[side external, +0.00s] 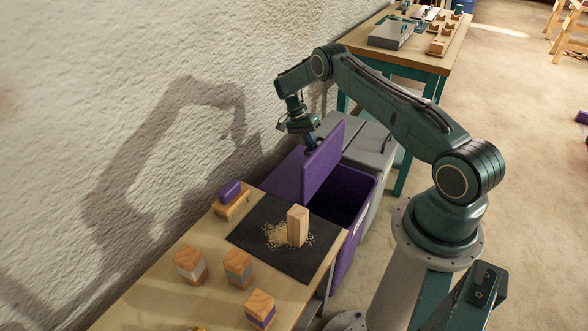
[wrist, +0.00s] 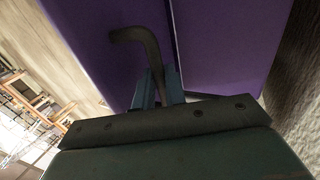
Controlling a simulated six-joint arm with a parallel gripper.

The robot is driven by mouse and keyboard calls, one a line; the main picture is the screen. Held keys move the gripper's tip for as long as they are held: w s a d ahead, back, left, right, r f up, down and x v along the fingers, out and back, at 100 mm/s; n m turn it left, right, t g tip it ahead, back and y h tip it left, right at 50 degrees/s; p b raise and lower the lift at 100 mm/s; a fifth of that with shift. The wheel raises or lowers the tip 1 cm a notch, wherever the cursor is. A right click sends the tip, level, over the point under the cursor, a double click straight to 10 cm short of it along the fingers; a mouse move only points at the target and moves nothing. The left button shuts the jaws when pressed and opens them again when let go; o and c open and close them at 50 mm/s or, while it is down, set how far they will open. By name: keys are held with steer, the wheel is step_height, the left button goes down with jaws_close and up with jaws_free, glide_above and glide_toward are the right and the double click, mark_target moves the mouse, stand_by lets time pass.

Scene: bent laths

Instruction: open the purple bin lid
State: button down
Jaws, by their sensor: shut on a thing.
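The purple bin (side external: 352,192) stands behind the workbench, its dark inside partly showing. Its purple lid (side external: 325,162) stands raised, nearly upright, along the left of the opening; it fills much of the wrist view (wrist: 225,45). My gripper (side external: 311,148) is at the wall-side face of the lid, near its upper part. In the wrist view my gripper (wrist: 157,90) is shut on a dark bent handle (wrist: 135,35) lying against the purple surface. Where the handle joins the lid is hidden.
A grey bin (side external: 371,146) stands just behind the purple one. The workbench (side external: 150,297) in front carries several wooden blocks and a dark mat (side external: 255,223) with an upright block (side external: 297,226) and shavings. The rough wall (side external: 180,60) is close on the left.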

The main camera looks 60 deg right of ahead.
steer(key=shift+w+a+f, duration=0.15)
steer(key=shift+w+f, duration=0.4)
steer(key=shift+f, duration=0.05)
stand_by(0.3)
steer(key=c, duration=1.5)
jaws_free()
steer(key=shift+w, duration=0.1)
steer(key=shift+o, duration=0.2)
steer(key=shift+r, duration=0.1)
steer(key=shift+w, duration=0.1)
steer(key=shift+s+r, duration=0.2)
steer(key=shift+s, duration=0.05)
